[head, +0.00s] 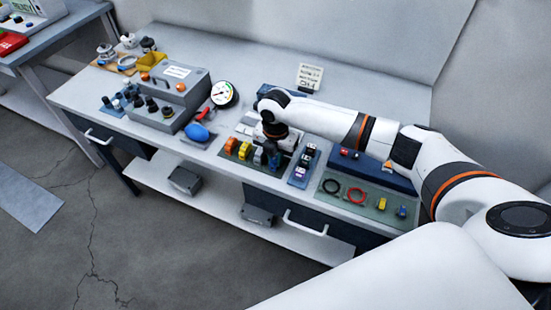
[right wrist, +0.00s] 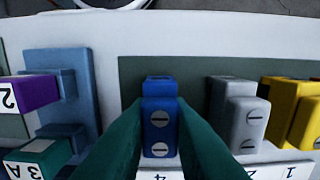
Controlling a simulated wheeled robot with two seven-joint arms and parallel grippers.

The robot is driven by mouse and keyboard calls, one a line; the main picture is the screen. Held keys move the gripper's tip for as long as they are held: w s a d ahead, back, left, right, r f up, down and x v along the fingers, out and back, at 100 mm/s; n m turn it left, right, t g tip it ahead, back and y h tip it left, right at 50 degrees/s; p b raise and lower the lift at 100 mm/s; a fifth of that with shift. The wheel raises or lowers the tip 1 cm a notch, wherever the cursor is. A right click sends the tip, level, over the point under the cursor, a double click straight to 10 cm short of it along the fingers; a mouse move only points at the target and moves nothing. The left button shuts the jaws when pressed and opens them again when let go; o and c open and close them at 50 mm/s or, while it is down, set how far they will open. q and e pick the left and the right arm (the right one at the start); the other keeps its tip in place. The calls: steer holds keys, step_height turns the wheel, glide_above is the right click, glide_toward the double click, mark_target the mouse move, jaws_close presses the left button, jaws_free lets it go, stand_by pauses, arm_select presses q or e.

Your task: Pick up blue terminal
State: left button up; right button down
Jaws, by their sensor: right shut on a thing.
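The blue terminal (right wrist: 160,128) stands in the middle of the right wrist view, a small block with two slotted screws on its face. My right gripper (right wrist: 159,104) has its two green fingers on either side of it and is shut on it. The terminal appears still in the row on the dark green mat (right wrist: 190,70). In the head view my right arm reaches in from the right over the bench, and its hand hides much of the blue terminal. My left gripper is not in view.
A grey terminal (right wrist: 237,115) and a yellow terminal (right wrist: 292,105) stand to the right in the wrist view. A blue rail (right wrist: 62,95) with purple and green blocks is at left. A pressure gauge (head: 223,94) and blue bulb (head: 197,132) are nearby.

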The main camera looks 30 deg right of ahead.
step_height(320, 180, up, 10)
steer(key=shift+r+b, duration=0.1)
steer(key=shift+b, duration=0.35)
steer(key=c, duration=2)
jaws_free()
steer(key=shift+c, duration=0.9)
